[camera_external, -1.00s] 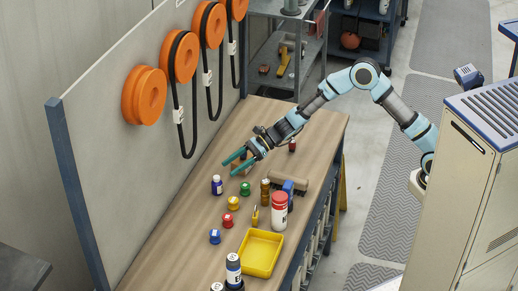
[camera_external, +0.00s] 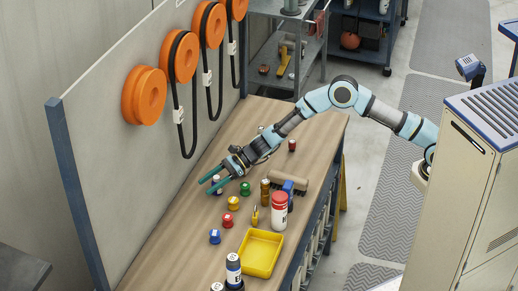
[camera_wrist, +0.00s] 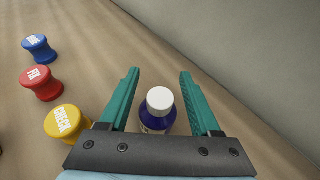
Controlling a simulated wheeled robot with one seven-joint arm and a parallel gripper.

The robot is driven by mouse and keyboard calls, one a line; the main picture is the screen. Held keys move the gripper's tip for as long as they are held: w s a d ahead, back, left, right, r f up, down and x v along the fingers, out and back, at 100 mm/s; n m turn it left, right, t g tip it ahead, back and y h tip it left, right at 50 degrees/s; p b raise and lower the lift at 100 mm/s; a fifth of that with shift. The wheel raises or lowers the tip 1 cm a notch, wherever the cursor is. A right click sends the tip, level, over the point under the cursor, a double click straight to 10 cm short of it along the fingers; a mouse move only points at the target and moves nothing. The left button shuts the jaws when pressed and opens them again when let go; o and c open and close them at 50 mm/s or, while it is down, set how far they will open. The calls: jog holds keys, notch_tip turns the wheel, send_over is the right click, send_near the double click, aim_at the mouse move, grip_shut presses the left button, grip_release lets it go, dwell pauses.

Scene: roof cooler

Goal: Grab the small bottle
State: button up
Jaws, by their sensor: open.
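The small bottle (camera_wrist: 158,118) is dark blue with a white cap. In the wrist view it stands between the two teal fingers of my gripper (camera_wrist: 160,72), its cap nearer their middle than their tips. My gripper is open, with a gap on each side of the bottle. In the external view my gripper (camera_external: 205,187) reaches low over the bench at the bottle (camera_external: 217,184), which a finger partly hides. I cannot tell exactly how far down the bottle the fingers reach.
Green (camera_external: 245,188), yellow (camera_external: 233,203), red (camera_external: 228,220) and blue (camera_external: 215,236) knobs stand near the bottle. A brown bottle (camera_external: 265,192), a red-and-white canister (camera_external: 279,212) and a yellow tray (camera_external: 260,253) stand further right or nearer. The grey panel (camera_external: 120,130) borders the bench's left side.

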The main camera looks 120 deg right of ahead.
grip_shut()
dwell(0.5)
